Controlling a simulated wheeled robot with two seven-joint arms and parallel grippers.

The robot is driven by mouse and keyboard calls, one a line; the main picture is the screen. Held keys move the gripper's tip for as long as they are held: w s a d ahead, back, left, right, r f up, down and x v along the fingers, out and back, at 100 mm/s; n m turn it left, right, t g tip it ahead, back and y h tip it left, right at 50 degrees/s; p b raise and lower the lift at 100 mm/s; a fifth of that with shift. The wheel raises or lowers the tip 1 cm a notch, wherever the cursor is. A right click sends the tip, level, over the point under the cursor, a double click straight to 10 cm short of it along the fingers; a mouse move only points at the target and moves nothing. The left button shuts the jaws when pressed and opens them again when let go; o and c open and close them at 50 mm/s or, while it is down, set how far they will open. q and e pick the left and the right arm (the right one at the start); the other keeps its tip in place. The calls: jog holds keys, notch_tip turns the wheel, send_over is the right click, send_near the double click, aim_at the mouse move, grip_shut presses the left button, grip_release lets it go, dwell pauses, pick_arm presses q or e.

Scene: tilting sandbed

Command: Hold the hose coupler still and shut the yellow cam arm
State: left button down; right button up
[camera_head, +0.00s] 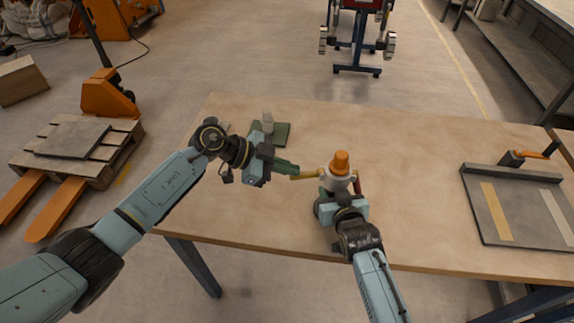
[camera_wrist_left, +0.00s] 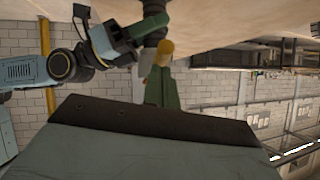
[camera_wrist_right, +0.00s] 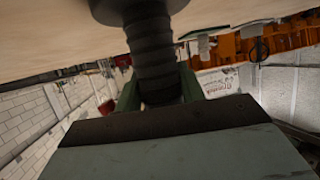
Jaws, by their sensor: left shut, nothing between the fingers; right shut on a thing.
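The yellow cam arm (camera_head: 306,174) sticks out to the left from the coupler, roughly level. A red arm (camera_head: 357,183) is on its right side. My left gripper (camera_head: 296,169) is shut and empty, its green fingertips at the yellow arm's outer end. In the left wrist view the yellow arm (camera_wrist_left: 165,48) is just beyond the fingertips; contact is unclear.
A green mat (camera_head: 283,131) with a grey block (camera_head: 267,121) lies behind my left gripper. A grey board (camera_head: 479,205) with yellow and pale strips and an orange-handled part (camera_head: 540,151) is at the right. The table (camera_head: 410,150) between is bare.

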pick_arm(q)
jog(key=shift+f, duration=0.1)
jog(key=shift+a+f+n+h, duration=0.1)
jog(key=shift+f+n+h, duration=0.05)
jog(key=shift+f+h, duration=0.8)
jog(key=shift+f+n+h, duration=0.15)
jog(key=shift+f+h, duration=0.5)
jog(key=shift+h, duration=0.6)
jog(key=f, duration=0.1)
jog(key=d+f, duration=0.1)
jog(key=f, duration=0.1)
send_near(290, 177)
notch_tip(290, 177, down, 6)
jog(key=s+a, duration=0.1)
jog(key=a, duration=0.1)
jog(key=shift+a, duration=0.35)
jog(key=shift+r, duration=0.1)
